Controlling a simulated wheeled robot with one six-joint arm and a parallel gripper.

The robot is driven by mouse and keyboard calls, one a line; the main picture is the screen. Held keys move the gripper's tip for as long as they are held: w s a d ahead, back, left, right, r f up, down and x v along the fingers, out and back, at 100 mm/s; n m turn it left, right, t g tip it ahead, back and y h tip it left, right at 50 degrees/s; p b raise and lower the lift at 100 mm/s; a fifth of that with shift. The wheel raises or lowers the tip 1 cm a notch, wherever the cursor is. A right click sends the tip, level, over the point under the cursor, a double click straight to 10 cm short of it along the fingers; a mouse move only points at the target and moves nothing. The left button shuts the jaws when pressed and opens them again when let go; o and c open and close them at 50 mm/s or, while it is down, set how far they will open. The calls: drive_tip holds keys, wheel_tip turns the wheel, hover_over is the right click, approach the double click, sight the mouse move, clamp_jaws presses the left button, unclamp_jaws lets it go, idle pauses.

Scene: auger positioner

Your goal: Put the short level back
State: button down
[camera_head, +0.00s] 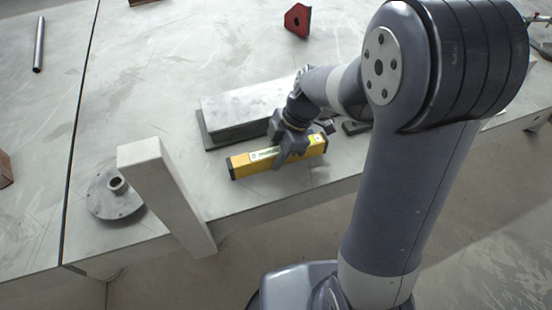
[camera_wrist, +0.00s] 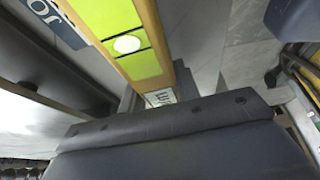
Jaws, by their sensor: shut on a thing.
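The short level is a yellow bar with black end caps (camera_head: 248,165), in the head view near the table's front edge. My gripper (camera_head: 287,156) is shut on it around its middle, from above. I cannot tell whether the level touches the table or hangs just above it. In the wrist view the level's yellow face with bright green windows (camera_wrist: 117,38) fills the upper middle, close to the camera. My gripper's dark body covers the lower part of that view, and the fingertips are not clear there.
A grey metal block (camera_head: 245,108) lies just behind the level. An upright beam (camera_head: 165,190) and a round flange (camera_head: 112,195) stand to the left. A red piece (camera_head: 297,20) and a dark rod (camera_head: 39,45) lie farther back. The table between them is mostly clear.

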drive_tip(key=shift+f, duration=1)
drive_tip(key=shift+f, duration=0.1)
drive_tip(key=shift+f+b, duration=0.15)
drive_tip(key=shift+b, duration=0.2)
drive_tip(key=c, duration=1)
unclamp_jaws()
drive_tip(key=shift+c, duration=0.2)
drive_tip(key=shift+r, duration=0.2)
drive_tip(key=shift+r+p, duration=0.2)
drive_tip(key=shift+p, duration=0.25)
drive_tip(key=v, duration=1.1)
drive_tip(key=shift+w+d+r+p, duration=0.1)
drive_tip(key=shift+d+r+p, duration=0.15)
drive_tip(key=shift+r+p, duration=0.1)
drive_tip(key=shift+f, duration=0.1)
